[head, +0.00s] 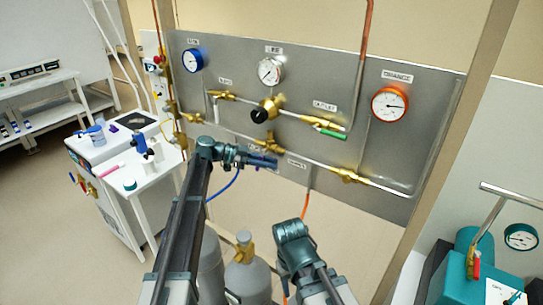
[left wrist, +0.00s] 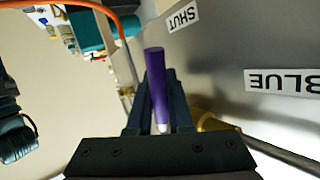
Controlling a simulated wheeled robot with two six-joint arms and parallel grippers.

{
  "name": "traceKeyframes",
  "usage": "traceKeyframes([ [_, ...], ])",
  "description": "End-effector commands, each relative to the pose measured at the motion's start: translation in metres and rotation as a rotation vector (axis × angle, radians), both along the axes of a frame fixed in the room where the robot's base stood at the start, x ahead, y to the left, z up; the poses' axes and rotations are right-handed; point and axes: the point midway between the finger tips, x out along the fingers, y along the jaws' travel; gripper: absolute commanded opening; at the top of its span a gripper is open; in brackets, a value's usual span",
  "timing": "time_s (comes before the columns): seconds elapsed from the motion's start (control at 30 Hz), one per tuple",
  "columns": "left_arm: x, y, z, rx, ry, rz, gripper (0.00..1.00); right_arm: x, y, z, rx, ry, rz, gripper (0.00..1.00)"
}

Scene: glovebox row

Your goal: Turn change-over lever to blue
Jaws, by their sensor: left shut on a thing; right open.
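The change-over lever is a purple handle (left wrist: 156,75) between the two fingers of my left gripper (left wrist: 158,105) in the left wrist view. The fingers are shut on it, and its pale lower end shows near the palm. In the head view my left gripper (head: 262,161) is at the lower middle of the grey panel and mostly hides the lever. In the left wrist view, a BLUE label (left wrist: 290,82) is to the right of the lever and a SHUT label (left wrist: 183,15) is above right; both appear inverted. My right gripper (head: 292,232) is low, away from the panel; its fingers are not clear.
The grey panel (head: 440,135) carries brass pipework, a blue gauge (head: 192,60), a white gauge (head: 270,71), an orange gauge (head: 390,103) and a green-handled valve (head: 332,134). Grey gas cylinders (head: 248,280) stand below. A white cart (head: 150,178) is at left.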

Motion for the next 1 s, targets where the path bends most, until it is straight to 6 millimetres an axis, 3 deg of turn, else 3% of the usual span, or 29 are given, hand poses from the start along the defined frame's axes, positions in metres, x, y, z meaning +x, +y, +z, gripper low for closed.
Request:
traceKeyframes([
  [0.1,0.002,0.004,0.006,0.067,-0.044,0.001,0.00,0.000,0.000,0.019,0.000,0.000,0.000,0.50],
  [0.4,0.006,0.010,0.002,0.189,-0.127,0.001,0.00,0.000,0.000,0.040,0.000,0.000,0.000,0.50],
  [1.0,0.008,0.012,-0.001,0.235,-0.157,0.001,0.00,0.000,0.000,0.045,0.000,0.000,0.000,0.50],
])
